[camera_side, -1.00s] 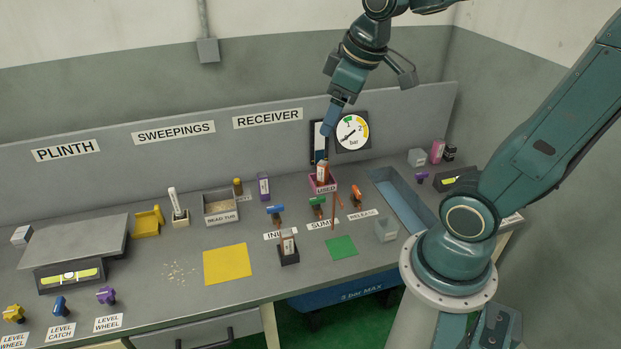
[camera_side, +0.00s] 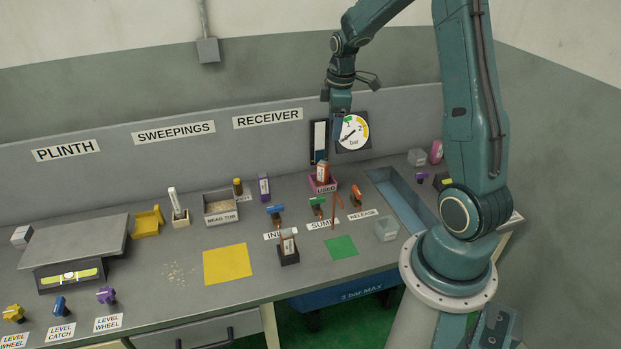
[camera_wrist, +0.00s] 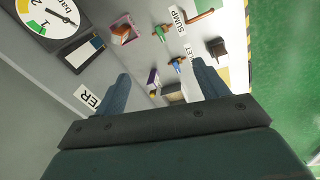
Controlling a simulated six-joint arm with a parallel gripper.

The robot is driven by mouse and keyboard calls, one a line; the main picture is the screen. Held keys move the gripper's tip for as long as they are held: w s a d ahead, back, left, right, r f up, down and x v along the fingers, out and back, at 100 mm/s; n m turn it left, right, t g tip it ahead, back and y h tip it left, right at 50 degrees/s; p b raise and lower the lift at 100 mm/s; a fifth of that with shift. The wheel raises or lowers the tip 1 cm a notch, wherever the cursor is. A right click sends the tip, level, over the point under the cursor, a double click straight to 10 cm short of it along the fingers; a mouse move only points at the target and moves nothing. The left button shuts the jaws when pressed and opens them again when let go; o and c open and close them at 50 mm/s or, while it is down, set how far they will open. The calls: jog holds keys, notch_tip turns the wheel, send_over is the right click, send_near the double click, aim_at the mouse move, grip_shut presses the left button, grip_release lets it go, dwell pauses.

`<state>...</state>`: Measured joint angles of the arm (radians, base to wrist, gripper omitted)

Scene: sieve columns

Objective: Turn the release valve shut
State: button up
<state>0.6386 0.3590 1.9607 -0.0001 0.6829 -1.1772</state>
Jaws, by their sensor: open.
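The release valve (camera_side: 356,195) has an orange-red handle and stands on the bench behind the RELEASE label (camera_side: 363,215), at the right end of the valve row. My gripper (camera_side: 338,122) is high above the bench in front of the back panel, up and slightly left of that valve and apart from it. In the wrist view my gripper (camera_wrist: 160,88) shows two blue fingers spread apart with nothing held between them. I cannot make out the release valve in the wrist view. The pressure gauge (camera_side: 352,132) is on the back panel close to the gripper and shows in the wrist view (camera_wrist: 48,17).
The green SUMP valve (camera_side: 317,201) and blue INLET valve (camera_side: 275,211) stand left of the release valve. A pink USED bin (camera_side: 323,186) holding a bottle is behind. A sunken trough (camera_side: 400,202) lies to the right.

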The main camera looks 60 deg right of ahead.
aim_at(357, 190)
jog(key=s+d+f+n+g+y, duration=0.1)
jog(key=s+d+f, duration=0.3)
jog(key=d+f, duration=0.7)
notch_tip(357, 190, down, 4)
jog(key=shift+s+d+n, duration=0.2)
jog(key=shift+d+n, duration=0.15)
jog(key=shift+n, duration=0.35)
jog(key=shift+f, duration=0.15)
jog(key=shift+f, duration=6.7)
jog(key=c, duration=1)
